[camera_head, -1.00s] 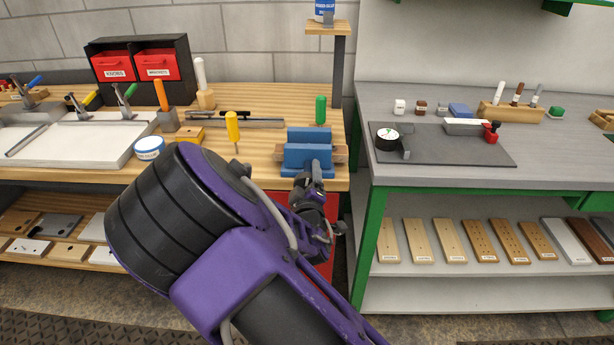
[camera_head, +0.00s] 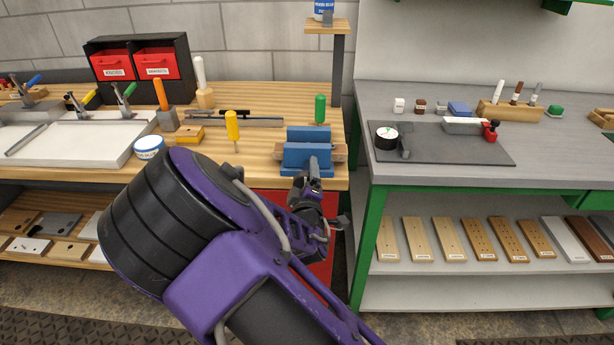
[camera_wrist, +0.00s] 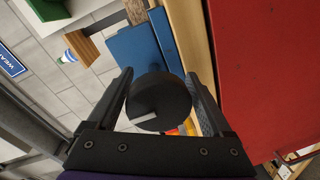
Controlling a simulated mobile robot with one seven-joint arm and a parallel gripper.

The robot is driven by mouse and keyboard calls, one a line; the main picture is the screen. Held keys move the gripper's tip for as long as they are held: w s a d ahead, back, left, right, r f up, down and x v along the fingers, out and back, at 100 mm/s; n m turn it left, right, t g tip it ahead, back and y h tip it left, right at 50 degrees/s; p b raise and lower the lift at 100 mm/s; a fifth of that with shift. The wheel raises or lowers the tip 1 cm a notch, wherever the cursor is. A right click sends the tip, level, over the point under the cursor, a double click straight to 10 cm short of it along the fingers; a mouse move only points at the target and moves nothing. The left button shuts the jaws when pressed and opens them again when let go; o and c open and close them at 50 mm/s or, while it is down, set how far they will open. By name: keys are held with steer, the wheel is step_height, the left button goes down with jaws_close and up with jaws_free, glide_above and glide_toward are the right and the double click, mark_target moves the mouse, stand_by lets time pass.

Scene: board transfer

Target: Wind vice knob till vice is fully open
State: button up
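The blue vice (camera_head: 307,158) stands at the front right corner of the wooden bench. In the head view my gripper (camera_head: 312,190) is just in front of the vice, and the knob is not clear there.
A yellow-handled tool (camera_head: 232,125) and a green-handled tool (camera_head: 320,108) stand near the vice. The red cabinet front (camera_wrist: 255,70) lies close beside my gripper. A grey bench (camera_head: 440,177) stands to the right.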

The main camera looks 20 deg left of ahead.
steer(key=shift+o, duration=0.8)
steer(key=shift+d, duration=0.1)
steer(key=p+v, duration=0.2)
steer(key=v, duration=1.5)
steer(key=shift+s, duration=0.2)
steer(key=shift+r, duration=0.1)
